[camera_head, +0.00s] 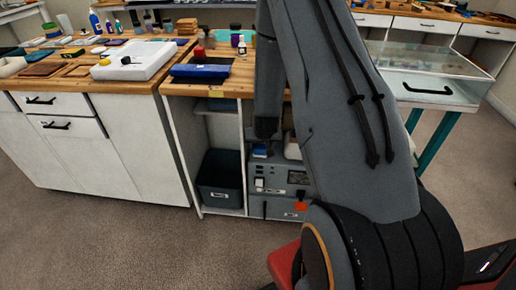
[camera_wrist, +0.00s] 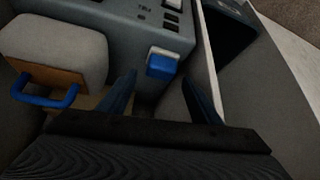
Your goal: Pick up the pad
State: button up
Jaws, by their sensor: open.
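A small blue block with a pale top (camera_wrist: 162,63), which looks like the pad, sits at the edge of a grey machine in the wrist view. It also shows as a blue patch (camera_head: 260,151) below my arm's end in the head view. My gripper (camera_wrist: 160,96) is open, its two dark fingers spread to either side of the block's line, with nothing between the tips. The block appears just beyond the fingertips; I cannot tell the exact gap. In the head view my arm hides the fingers.
The grey machine (camera_head: 270,184) with switches stands inside an open cabinet. A dark bin (camera_head: 220,180) is to its left, past a pale panel (camera_wrist: 207,70). A pale rounded block with a wooden base and blue handle (camera_wrist: 55,45) is close left of my fingers. The wooden worktop (camera_head: 230,83) lies above.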

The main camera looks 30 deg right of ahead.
aim_at(260, 147)
jog(key=shift+x, duration=0.85)
jog(key=x, duration=0.5)
jog(key=shift+w+r, duration=0.1)
jog(key=c, duration=0.8)
